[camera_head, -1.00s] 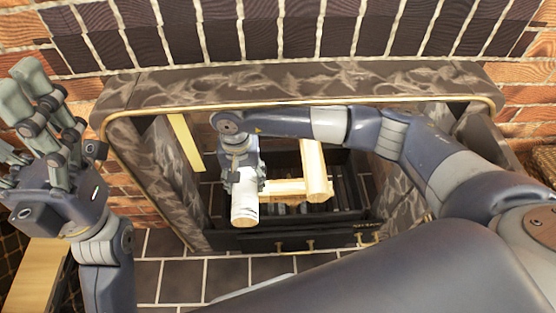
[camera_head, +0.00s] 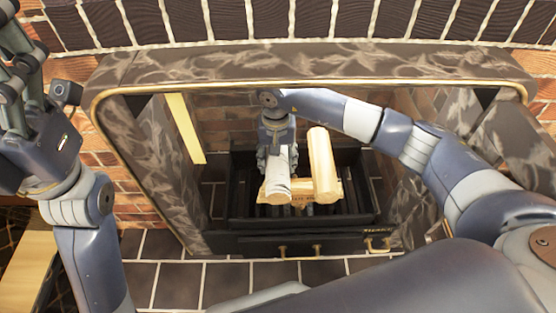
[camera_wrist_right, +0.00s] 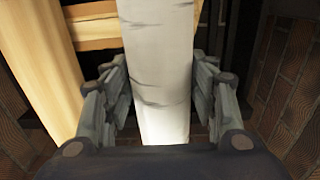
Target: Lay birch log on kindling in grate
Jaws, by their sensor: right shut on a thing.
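The white birch log (camera_head: 281,168) is in my right gripper (camera_head: 276,143), inside the fireplace. In the right wrist view the log (camera_wrist_right: 160,75) runs between the two fingers, which are shut on it. The pale kindling is a long piece (camera_head: 323,165) and a crosspiece (camera_head: 302,188) in the black grate (camera_head: 350,217). The log lies left of the long piece, and its near end overlaps the crosspiece; I cannot tell whether they touch. My left gripper (camera_head: 18,75) is raised at the left edge, partly cut off, away from the log.
The marbled stone surround (camera_head: 300,66) with its brass edge frames the opening closely around my right arm. A pale strip (camera_head: 186,128) stands at the opening's left. Dark hearth tiles (camera_head: 180,283) lie in front. A wooden surface (camera_head: 25,268) is at lower left.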

